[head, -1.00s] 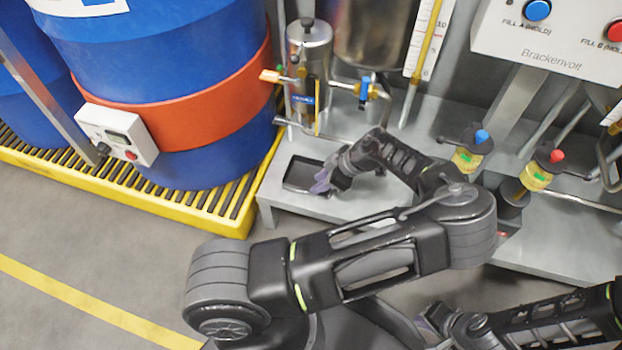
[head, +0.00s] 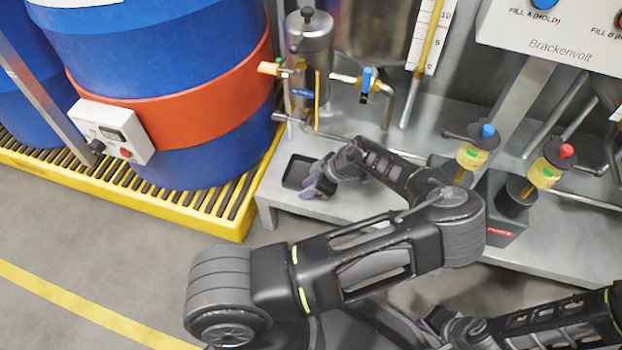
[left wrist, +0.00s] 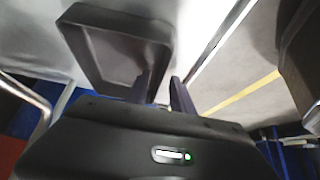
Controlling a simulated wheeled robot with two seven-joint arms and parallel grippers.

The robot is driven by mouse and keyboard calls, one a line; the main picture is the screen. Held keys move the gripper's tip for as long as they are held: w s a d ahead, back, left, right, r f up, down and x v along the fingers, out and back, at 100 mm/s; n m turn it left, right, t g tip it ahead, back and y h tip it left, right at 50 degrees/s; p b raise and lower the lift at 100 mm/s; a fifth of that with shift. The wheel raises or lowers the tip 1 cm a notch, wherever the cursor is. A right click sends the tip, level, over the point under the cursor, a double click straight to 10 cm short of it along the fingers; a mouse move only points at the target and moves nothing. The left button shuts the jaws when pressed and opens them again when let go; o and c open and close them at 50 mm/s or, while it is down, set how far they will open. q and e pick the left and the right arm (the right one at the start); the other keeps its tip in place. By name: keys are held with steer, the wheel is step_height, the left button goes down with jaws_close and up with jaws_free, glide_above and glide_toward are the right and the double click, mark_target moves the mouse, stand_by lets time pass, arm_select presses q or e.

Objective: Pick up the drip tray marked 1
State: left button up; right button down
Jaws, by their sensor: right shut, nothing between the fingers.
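The drip tray (head: 297,172) is a shallow dark tray on the left end of the grey metal bench, in front of a steel filter housing. I can read no number on it. My left gripper (head: 312,188) is at its near right side and hides part of it. In the left wrist view the tray (left wrist: 85,45) lies ahead; the two fingers (left wrist: 162,82) are apart, one over the tray and the other by its outer edge. Whether they touch the rim I cannot tell. My right gripper (head: 436,322) is low beside the bench front, shut and empty.
Blue drums (head: 170,60) stand on a yellow-edged grating (head: 215,223) left of the bench. The steel housing (head: 310,60) with pipes and a blue-handled valve (head: 366,85) rises behind the tray. Yellow-collared nozzles (head: 472,155) and a dark holder (head: 500,225) are to the right.

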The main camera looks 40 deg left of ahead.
arm_select(q)
steer(key=shift+c, duration=0.2)
stand_by(0.3)
jaws_close()
stand_by(1.2)
